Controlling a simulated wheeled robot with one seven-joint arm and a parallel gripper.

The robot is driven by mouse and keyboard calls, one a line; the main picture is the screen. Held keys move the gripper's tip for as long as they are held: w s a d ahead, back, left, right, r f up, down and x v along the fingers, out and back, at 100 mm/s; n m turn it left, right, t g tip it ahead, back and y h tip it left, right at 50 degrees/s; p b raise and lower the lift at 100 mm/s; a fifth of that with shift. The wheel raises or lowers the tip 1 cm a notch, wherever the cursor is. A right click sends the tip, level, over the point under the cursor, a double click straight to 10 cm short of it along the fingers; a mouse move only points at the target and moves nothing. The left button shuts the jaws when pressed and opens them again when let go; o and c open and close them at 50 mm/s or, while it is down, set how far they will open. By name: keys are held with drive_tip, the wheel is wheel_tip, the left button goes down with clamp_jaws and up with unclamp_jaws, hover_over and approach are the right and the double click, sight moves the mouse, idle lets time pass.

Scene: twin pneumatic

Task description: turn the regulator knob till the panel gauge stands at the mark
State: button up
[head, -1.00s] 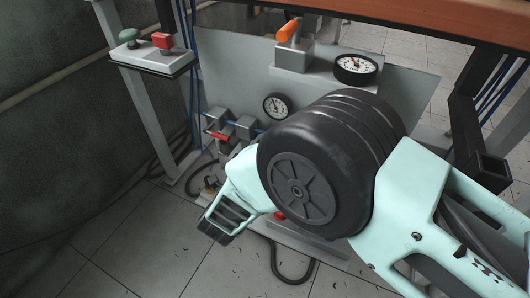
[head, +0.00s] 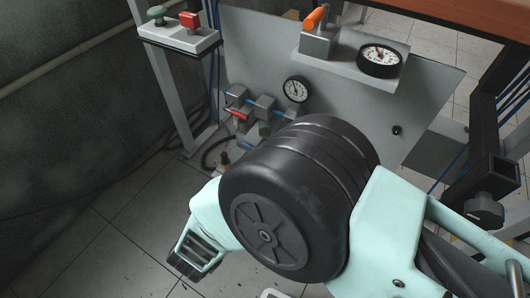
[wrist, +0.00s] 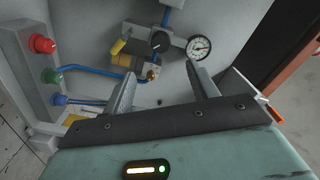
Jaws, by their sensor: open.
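In the wrist view, a regulator with a round black knob (wrist: 160,42) is on the grey panel. A round white-faced gauge (wrist: 199,47) is at its right. My gripper (wrist: 161,76) is open and empty; its two grey fingers are spread below the knob in the picture, apart from it. In the head view, a small dial gauge (head: 295,89) is on the panel and a larger one (head: 380,59) sits on a grey ledge. I cannot tell which dial matches the wrist view's gauge. Their marks are too small to read. My arm hides part of the panel.
Red (wrist: 42,44), green (wrist: 51,76) and blue (wrist: 60,99) fittings stand at the left in the wrist view, with blue tubing. An orange-handled block (head: 316,40) is near the larger gauge. Another black knob (head: 484,209) is at the right. Floor is open at lower left.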

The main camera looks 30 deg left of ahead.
drive_tip(key=shift+s+a, duration=0.15)
drive_tip(key=shift+s, duration=1.4)
idle(0.7)
